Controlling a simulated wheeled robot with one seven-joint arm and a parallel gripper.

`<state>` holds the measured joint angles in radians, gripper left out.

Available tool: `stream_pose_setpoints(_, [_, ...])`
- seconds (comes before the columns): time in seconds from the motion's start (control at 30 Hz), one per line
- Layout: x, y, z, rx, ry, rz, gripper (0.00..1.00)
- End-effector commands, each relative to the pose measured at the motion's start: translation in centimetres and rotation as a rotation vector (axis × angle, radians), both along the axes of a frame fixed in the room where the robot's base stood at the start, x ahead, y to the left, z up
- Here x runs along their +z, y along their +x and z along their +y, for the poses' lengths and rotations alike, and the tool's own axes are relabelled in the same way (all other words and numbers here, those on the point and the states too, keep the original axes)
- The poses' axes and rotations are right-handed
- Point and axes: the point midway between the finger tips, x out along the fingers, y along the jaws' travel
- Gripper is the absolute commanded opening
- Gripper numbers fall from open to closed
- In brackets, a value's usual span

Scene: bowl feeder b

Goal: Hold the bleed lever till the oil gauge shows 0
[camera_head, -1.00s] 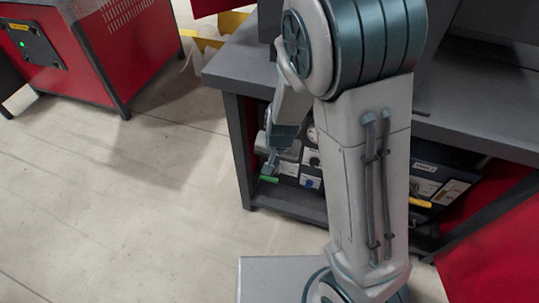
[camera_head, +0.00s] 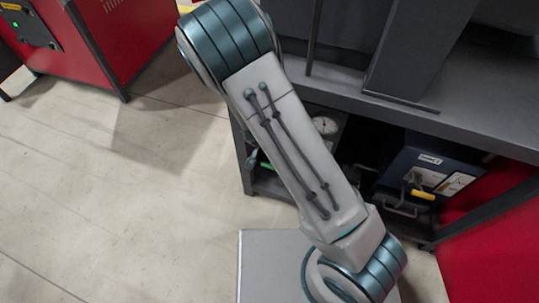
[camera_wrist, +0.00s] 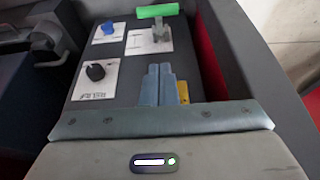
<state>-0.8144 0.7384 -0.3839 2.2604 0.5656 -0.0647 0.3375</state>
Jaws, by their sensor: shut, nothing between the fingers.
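In the wrist view my gripper (camera_wrist: 161,84) is shut and empty, its two fingers together over a dark panel. A green-handled lever (camera_wrist: 158,11) on a grey mount stands on a white label plate beyond the fingertips, apart from them. A little of the green also shows left of my arm in the head view (camera_head: 263,164). A round white gauge (camera_head: 325,125) shows right of my arm under the bench; its reading is too small to tell. Labels are not legible enough to confirm which control is the bleed lever. My gripper is hidden behind my arm in the head view.
A blue knob (camera_wrist: 108,28) and a black knob (camera_wrist: 96,72) sit left of the fingers. A yellow part (camera_wrist: 183,92) lies close right of them. The grey bench (camera_head: 480,115) overhangs a blue box (camera_head: 410,165) with a yellow handle (camera_head: 422,194). Floor at left is clear.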

Motion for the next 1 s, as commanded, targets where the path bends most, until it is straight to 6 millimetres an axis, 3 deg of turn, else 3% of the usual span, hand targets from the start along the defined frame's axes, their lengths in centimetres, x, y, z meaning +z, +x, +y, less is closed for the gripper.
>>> stream_pose_setpoints(0.5, [-9.7,3.3,-1.2,0.001,-0.001,0.002,0.00])
stream_pose_setpoints(0.6, [-11.1,2.4,-0.8,0.005,-0.001,0.003,0.00])
stream_pose_setpoints(0.8, [-12.4,1.7,-0.6,0.003,0.000,0.002,0.00])
stream_pose_setpoints(1.0, [-12.6,1.6,-0.5,0.003,0.000,0.001,0.00])
